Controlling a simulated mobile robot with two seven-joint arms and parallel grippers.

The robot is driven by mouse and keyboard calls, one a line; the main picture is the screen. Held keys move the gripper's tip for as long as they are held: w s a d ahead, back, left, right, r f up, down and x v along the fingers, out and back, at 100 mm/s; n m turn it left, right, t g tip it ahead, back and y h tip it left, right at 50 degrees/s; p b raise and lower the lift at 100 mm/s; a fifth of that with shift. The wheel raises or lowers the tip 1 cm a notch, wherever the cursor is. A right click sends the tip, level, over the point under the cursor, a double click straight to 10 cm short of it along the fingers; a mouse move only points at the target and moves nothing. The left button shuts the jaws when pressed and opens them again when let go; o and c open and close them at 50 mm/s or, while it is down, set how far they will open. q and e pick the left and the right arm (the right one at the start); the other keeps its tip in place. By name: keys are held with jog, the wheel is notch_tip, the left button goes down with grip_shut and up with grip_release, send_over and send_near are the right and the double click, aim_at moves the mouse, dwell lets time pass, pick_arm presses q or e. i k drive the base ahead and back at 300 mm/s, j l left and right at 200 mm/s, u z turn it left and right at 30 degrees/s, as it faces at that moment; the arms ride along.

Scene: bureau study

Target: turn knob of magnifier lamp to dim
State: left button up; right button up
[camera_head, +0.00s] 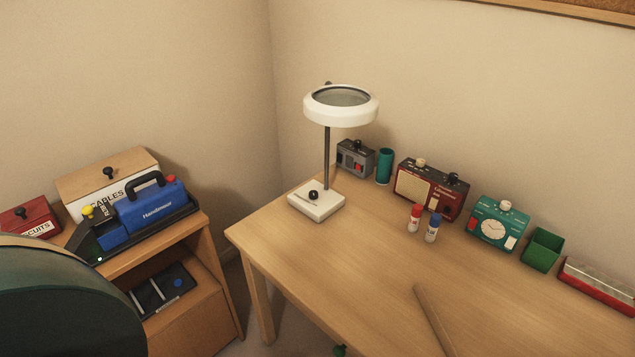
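The magnifier lamp (341,105) stands at the far left corner of the wooden desk. It has a white ring head around a grey lens, a thin dark post and a square white base (317,207). A small round black knob (313,195) sits on top of the base. The knob's setting is too small to read, and I cannot tell whether the lamp is lit. Neither of my grippers is in view.
Along the desk's back stand a grey device (355,158), a teal cylinder (384,166), a red radio (432,188), a teal clock (497,222) and a green bin (542,249). Two small bottles (415,217) stand before the radio. The desk's front left (330,275) is clear.

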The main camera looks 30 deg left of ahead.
aim_at(312, 194)
jog(key=i+j+z, duration=0.1)
jog(key=j, duration=0.85)
jog(key=i+j, duration=0.1)
jog(key=j, duration=0.8)
jog(key=z, duration=0.05)
